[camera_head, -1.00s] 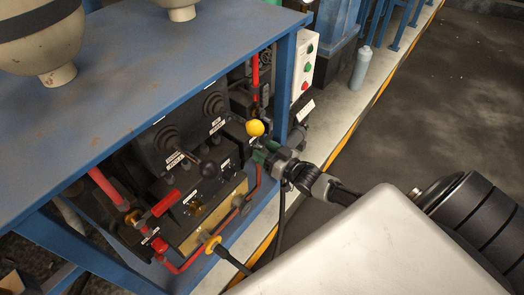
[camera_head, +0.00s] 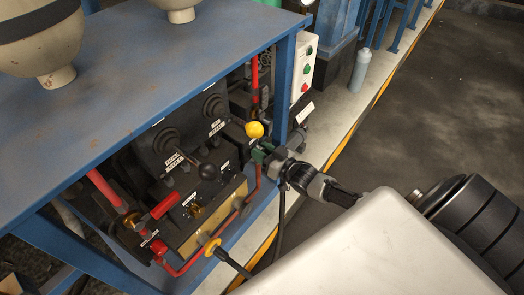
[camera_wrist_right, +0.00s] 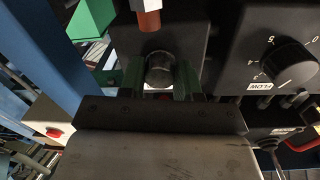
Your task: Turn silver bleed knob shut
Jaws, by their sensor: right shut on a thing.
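The silver bleed knob (camera_wrist_right: 159,68) shows in the right wrist view as a short round metal cylinder on a dark block. The green fingers of my right gripper (camera_wrist_right: 160,80) stand on either side of it and are shut on it. In the head view my right gripper (camera_head: 262,153) reaches in from the right, at the right end of the black panel under the blue bench. The knob is hidden there by the gripper. My left gripper is in neither view.
A yellow ball knob (camera_head: 255,129) stands just above my right gripper. A black ball lever (camera_head: 208,170), a red handle (camera_head: 165,204) and red pipes are to the left. A blue post (camera_head: 283,85) and a white button box (camera_head: 302,67) are close behind. A FLOW dial (camera_wrist_right: 288,64) is beside the knob.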

